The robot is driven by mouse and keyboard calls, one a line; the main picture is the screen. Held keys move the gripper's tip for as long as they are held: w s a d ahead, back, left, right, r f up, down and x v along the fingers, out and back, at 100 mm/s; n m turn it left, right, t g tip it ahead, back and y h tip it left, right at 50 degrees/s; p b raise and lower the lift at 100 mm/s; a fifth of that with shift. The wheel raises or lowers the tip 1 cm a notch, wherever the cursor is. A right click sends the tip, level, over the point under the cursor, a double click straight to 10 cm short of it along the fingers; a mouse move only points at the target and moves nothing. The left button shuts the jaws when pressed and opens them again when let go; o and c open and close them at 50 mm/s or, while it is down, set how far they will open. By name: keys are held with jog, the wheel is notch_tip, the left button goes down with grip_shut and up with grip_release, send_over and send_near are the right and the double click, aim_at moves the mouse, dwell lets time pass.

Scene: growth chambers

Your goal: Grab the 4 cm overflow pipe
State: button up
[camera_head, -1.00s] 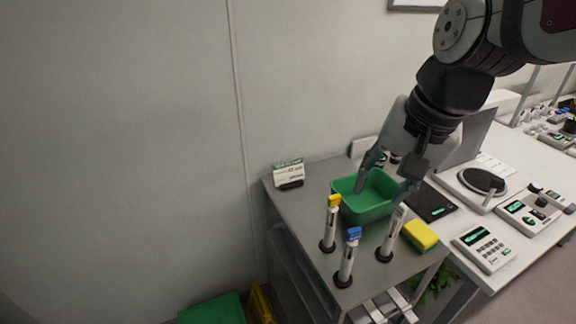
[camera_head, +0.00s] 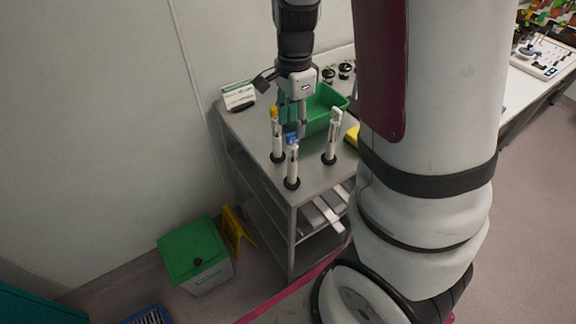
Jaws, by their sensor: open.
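Three upright pale pipes stand in black bases on the grey metal cart (camera_head: 236,128). One has a yellow top (camera_head: 276,140), one a blue top (camera_head: 292,165), and one a whitish top (camera_head: 332,138). I cannot read their sizes, so I cannot tell which is the 4 cm overflow pipe. My gripper (camera_head: 292,118) is open and points down among the pipe tops, close to the yellow and blue ones. Its fingers partly overlap the view of them. I cannot tell whether it touches any pipe.
A green bin (camera_head: 337,104) stands behind the pipes, with a yellow sponge (camera_head: 352,136) at its right, partly hidden by my arm. A labelled card holder (camera_head: 238,96) is at the cart's back left. A green-lidded box (camera_head: 190,250) and yellow floor stand (camera_head: 236,228) are on the floor.

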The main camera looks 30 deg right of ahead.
aim_at(294, 132)
notch_tip(294, 132, down, 3)
jog(key=shift+f, duration=0.1)
jog(key=shift+s+d+f, duration=0.1)
jog(key=shift+s+f, duration=0.05)
jog(key=shift+f, duration=1.2)
jog(key=shift+s+d+f, duration=0.1)
jog(key=shift+s+f, duration=0.05)
jog(key=shift+f, duration=1.15)
grip_shut()
